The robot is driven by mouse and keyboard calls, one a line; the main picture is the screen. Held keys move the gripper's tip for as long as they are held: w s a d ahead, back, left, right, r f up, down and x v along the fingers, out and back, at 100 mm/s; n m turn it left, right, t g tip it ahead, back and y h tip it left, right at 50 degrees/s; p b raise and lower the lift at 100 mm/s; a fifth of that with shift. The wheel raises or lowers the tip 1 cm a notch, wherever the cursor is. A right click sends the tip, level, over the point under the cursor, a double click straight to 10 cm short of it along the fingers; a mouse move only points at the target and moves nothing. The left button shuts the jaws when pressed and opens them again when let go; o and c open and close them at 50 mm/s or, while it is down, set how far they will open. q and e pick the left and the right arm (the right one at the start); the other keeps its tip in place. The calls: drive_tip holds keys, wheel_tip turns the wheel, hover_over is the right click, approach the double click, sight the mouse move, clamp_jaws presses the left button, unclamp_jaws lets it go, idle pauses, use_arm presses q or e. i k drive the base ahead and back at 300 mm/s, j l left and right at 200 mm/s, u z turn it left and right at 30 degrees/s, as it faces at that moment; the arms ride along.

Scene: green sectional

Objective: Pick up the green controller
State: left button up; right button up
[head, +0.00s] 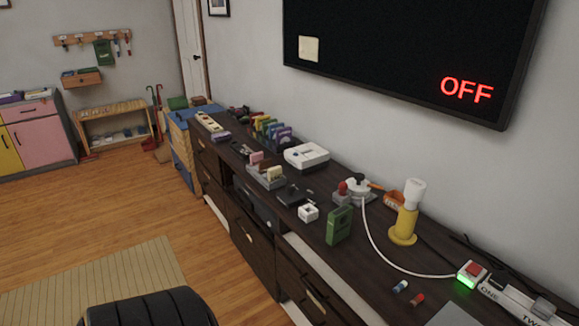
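On the dark wooden cabinet (300,235) below the TV stands a green, upright, box-like object (339,225). It is the largest green thing on the cabinet top, but I cannot tell from its shape whether it is the green controller. It stands apart from the small white cube (308,213) to its left. A dark joystick-like device (291,194) lies farther left. Neither of my grippers is in view.
A white console (306,156) and cartridges (274,133) stand farther back. A yellow lamp (405,221), a white cable and a red button box (471,272) are on the right. A black ribbed object (150,308) is at the bottom. Wooden floor (110,195) is clear left.

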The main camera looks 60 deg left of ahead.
sight(339, 220)
drive_tip(key=u, duration=1.4)
drive_tip(key=i+l+u, duration=0.1)
drive_tip(key=l+u, duration=0.2)
drive_tip(key=u, duration=0.15)
